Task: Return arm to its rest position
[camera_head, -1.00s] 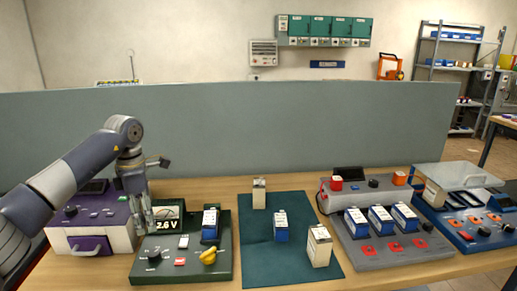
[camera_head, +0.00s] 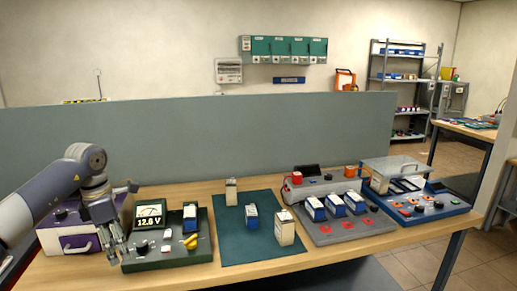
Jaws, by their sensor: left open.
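My left arm (camera_head: 55,190) comes in from the left. Its gripper (camera_head: 114,246) is open and empty, pointing down in front of the purple box (camera_head: 70,241) and beside the left edge of the dark green tester (camera_head: 172,258). I cannot tell whether the fingertips touch anything. My right gripper is out of view.
A green mat (camera_head: 238,248) holds three upright batteries. A grey charger (camera_head: 322,232) with several batteries and a blue device with a clear lid (camera_head: 440,206) stand to the right. A grey partition (camera_head: 230,140) rises behind the wooden table (camera_head: 225,277).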

